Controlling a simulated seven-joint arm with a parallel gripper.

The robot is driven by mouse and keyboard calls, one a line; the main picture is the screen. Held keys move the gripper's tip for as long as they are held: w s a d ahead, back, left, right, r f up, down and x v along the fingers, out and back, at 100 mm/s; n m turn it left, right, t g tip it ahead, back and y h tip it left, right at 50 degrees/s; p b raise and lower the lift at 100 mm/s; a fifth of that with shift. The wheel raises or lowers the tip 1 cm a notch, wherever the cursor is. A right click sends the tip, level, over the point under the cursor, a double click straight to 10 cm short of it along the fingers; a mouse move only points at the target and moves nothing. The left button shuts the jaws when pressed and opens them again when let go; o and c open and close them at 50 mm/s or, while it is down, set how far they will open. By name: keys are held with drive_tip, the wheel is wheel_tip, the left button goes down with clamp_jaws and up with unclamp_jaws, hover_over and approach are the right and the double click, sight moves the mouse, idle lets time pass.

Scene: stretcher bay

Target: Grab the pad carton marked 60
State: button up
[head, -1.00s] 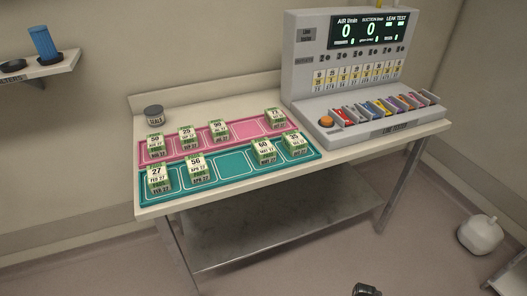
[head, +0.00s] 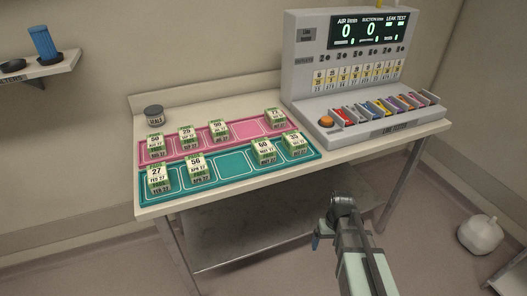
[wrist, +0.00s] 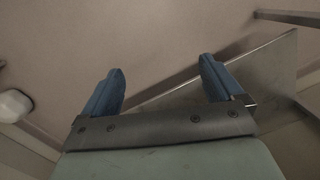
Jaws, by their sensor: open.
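The pad carton marked 60 (head: 263,151) is a small white and green box. It stands in the front teal tray (head: 231,163), to the left of the carton marked 35 (head: 294,143). My gripper (head: 318,236) is in front of the table, below the tabletop and apart from the carton. In the wrist view my gripper (wrist: 162,88) has its two blue fingers wide apart with nothing between them. The wrist view shows the floor and the lower shelf, and no carton.
Cartons marked 27 (head: 158,179) and 56 (head: 196,167) share the teal tray. A pink tray (head: 248,128) behind holds several more. The test console (head: 345,70) stands at the right. A lower shelf (head: 250,230) lies under the tabletop. A dark-lidded jar (head: 154,112) stands at back left.

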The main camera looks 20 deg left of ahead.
drive_tip(key=w+a+r+n+t, duration=0.1)
drive_tip(key=w+a+r, duration=0.1)
drive_tip(key=a+r, duration=0.3)
drive_tip(key=w+a+r+n+t, duration=0.15)
drive_tip(key=a+r, duration=0.25)
drive_tip(key=r, duration=0.4)
wheel_tip(320, 180, up, 26)
drive_tip(key=n+t+y, duration=0.1)
drive_tip(key=t+y, duration=0.1)
drive_tip(key=y, duration=0.1)
hover_over(264, 146)
drive_tip(key=s+d, duration=0.3)
drive_tip(key=shift+x, duration=6.3)
drive_tip(key=c, duration=1.2)
